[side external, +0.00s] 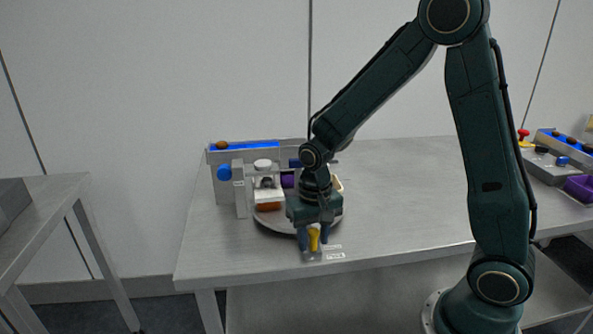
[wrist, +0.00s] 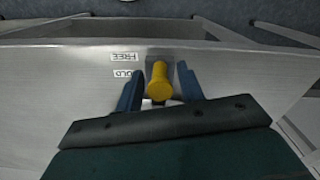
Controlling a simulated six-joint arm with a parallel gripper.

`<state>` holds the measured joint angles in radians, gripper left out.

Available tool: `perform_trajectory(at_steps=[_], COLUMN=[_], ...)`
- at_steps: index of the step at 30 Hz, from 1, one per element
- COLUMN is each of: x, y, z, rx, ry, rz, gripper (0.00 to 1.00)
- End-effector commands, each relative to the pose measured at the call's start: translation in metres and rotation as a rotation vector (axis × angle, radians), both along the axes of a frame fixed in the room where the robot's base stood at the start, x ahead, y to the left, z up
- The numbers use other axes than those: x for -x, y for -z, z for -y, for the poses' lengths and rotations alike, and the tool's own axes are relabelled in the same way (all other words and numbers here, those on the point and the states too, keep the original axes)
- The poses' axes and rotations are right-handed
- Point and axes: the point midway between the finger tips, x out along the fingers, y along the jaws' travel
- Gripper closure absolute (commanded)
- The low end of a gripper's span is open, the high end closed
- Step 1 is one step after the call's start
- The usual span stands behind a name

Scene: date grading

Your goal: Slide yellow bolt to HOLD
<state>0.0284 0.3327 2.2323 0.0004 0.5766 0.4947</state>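The yellow bolt (side external: 314,240) stands at the front edge of the table; it also shows in the wrist view (wrist: 160,84), over a small grey plate (wrist: 159,60). My gripper (side external: 314,238) is lowered over it, with one blue finger on each side. In the wrist view my gripper (wrist: 160,80) is open, with a narrow gap between each finger and the bolt. The FREE label (wrist: 124,57) and the HOLD label (wrist: 127,73), partly covered by the left finger, lie left of the bolt. The bolt's exact place along its plate is unclear.
Behind my gripper are a round grey turntable (side external: 270,222), a blue-topped feeder (side external: 243,147) with a blue knob (side external: 224,173), and a white-and-orange block (side external: 269,197). A second station with a purple tray (side external: 580,188) stands at the far right. The table's left front is clear.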

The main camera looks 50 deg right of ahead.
Motion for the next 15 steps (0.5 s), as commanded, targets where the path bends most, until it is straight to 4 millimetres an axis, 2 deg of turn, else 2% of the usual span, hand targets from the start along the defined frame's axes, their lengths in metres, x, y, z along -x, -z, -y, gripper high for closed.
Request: perform_trajectory(at_steps=[3, 9, 15], x=[0.0001, 0.0001, -0.0014], y=[0.0000, -0.0002, -0.0002], z=[0.0000, 0.0000, 0.0015], rx=[0.000, 0.000, 0.000], ry=[0.000, 0.000, 0.001], rz=[0.000, 0.000, 0.000], gripper=[0.62, 1.00, 1.00])
